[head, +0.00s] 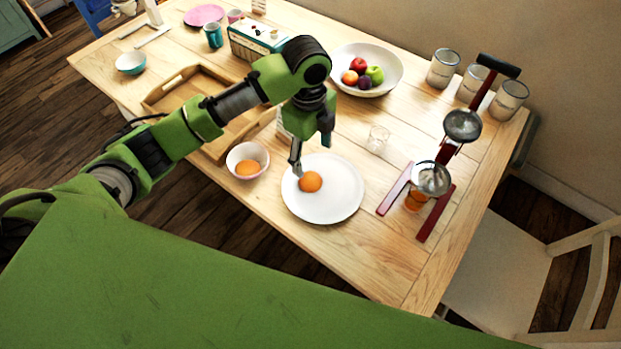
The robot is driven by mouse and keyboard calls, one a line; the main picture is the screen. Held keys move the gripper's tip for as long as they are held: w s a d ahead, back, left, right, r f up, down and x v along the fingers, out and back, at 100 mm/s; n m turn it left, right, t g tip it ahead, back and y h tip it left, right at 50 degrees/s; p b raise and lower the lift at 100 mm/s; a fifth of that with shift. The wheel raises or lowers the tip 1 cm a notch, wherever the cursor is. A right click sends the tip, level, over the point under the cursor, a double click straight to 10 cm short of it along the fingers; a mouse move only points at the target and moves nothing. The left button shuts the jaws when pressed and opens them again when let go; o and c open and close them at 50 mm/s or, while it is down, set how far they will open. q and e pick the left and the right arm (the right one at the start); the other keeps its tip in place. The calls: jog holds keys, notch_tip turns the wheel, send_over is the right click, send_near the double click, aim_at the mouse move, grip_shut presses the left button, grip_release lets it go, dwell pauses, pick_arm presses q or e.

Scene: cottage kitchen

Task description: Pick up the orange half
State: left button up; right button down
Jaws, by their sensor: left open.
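An orange half (311,182) lies on a white plate (335,205) near the front edge of the wooden table. Another orange piece (247,168) sits in a small white bowl (234,156) just left of the plate. My left gripper (297,168) points down at the upper left of the orange half on the plate, its fingers close beside it. It is open; whether a finger touches the fruit I cannot tell. The arm hides part of the table behind it. My right gripper is not in view.
A fruit bowl (395,58), several canisters (443,68), a radio (252,40) and a wooden tray (160,95) stand farther back. A white chair (493,262) is at the right.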

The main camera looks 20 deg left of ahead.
pick_arm(q)
jog(key=w+a+r, duration=0.1)
jog(key=a, duration=0.1)
jog(key=p, duration=0.1)
send_over(311, 177)
jog(key=shift+m, duration=0.4)
jog(key=f, duration=0.5)
jog(key=a+f, duration=0.1)
jog(key=f, duration=0.1)
jog(key=shift+f, duration=0.4)
jog(key=f, duration=0.2)
jog(key=d+f+p, duration=0.1)
jog(key=f, duration=0.1)
jog(key=shift+f, duration=0.65)
jog(key=c, duration=0.8)
